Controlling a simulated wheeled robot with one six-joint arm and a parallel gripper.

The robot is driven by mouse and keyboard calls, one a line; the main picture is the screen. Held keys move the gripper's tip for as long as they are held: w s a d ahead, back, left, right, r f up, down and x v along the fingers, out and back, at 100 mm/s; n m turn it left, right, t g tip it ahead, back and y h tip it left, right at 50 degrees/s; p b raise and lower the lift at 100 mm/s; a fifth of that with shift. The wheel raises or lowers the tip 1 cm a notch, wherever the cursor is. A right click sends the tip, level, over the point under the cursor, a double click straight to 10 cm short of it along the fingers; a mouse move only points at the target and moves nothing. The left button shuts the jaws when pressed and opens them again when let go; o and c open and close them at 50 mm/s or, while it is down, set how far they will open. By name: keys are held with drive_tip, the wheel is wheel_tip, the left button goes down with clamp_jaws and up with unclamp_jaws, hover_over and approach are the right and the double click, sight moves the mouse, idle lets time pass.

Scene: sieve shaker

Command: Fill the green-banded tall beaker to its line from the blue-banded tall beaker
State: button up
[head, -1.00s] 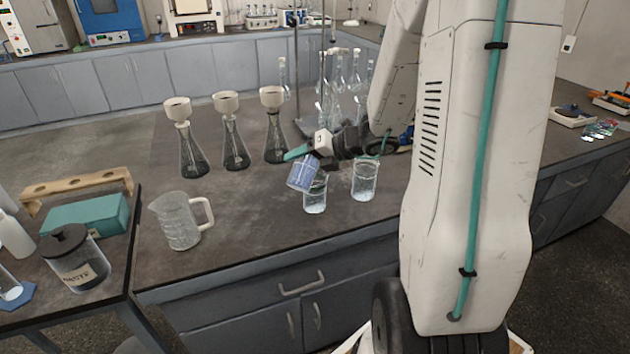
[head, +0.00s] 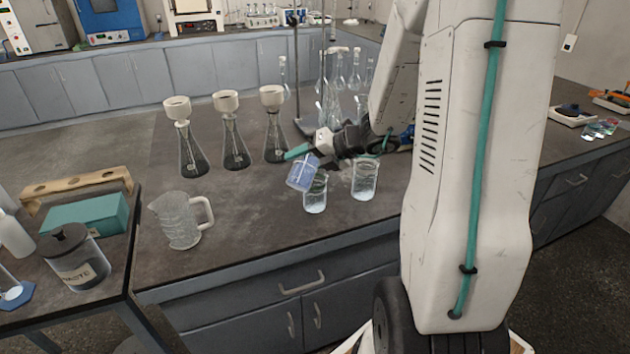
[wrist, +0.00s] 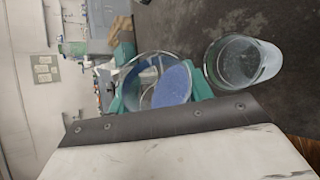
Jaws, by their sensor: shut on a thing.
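My gripper (head: 312,153) is shut on the blue-tinted beaker (head: 301,174), the blue-banded one by its look. It is held tilted, mouth down to the right, over a clear beaker (head: 315,197) standing on the bench. That lower beaker holds some clear liquid; a greenish trace shows near its top, but the held beaker partly hides it and its line cannot be made out. In the wrist view the held beaker (wrist: 146,72) sits between the teal fingers with a blue oval inside. One standing beaker (wrist: 240,62) is beside it. No stream is clearly visible.
Another beaker with clear liquid (head: 365,182) stands just right of the lower one. A glass pitcher (head: 181,222) stands left. Several funnel-topped flasks (head: 234,150) and a clamp stand (head: 297,80) are behind. The bench between pitcher and beakers is clear.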

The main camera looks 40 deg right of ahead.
drive_tip(key=shift+f+m+y+p, duration=0.3)
drive_tip(key=shift+m+y+p, duration=0.1)
drive_tip(key=shift+p, duration=0.1)
idle(1.7)
drive_tip(key=shift+r, duration=0.1)
idle(1.7)
